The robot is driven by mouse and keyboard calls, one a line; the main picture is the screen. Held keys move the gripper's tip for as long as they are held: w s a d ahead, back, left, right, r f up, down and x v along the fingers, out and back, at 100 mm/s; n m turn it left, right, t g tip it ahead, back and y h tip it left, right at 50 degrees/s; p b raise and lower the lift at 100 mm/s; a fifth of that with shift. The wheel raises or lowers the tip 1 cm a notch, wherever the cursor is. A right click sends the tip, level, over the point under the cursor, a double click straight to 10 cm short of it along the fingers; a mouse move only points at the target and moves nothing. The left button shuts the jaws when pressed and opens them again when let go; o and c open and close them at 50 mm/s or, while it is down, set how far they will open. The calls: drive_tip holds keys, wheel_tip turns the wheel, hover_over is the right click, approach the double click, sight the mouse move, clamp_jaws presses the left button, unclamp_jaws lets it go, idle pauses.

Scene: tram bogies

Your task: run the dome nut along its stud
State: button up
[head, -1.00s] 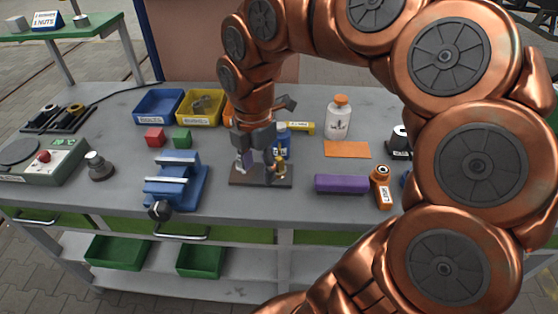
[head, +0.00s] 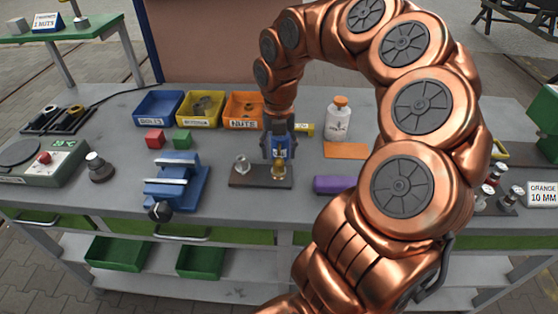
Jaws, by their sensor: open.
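A dark base plate (head: 262,183) lies on the grey bench and carries two upright fittings. A silvery round-topped piece (head: 242,165) stands at its left, and a brass-coloured one (head: 279,171) at its right. I cannot tell for sure which is the dome nut, and the threads are too small to see. My gripper (head: 280,152) points down above the right part of the plate, over the brass piece. Its jaws are open, with the blue bottle (head: 280,146) showing behind and between the fingers. I see no contact with either fitting.
A blue vise (head: 176,180) stands left of the plate and a purple block (head: 334,184) right of it. Bins, including the orange nuts bin (head: 243,110), line the back. A white bottle (head: 338,120) stands behind an orange card (head: 346,151).

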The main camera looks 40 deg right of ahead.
sight(279, 162)
drive_tip(key=shift+f+p, duration=0.35)
drive_tip(key=shift+f, duration=2)
clamp_jaws()
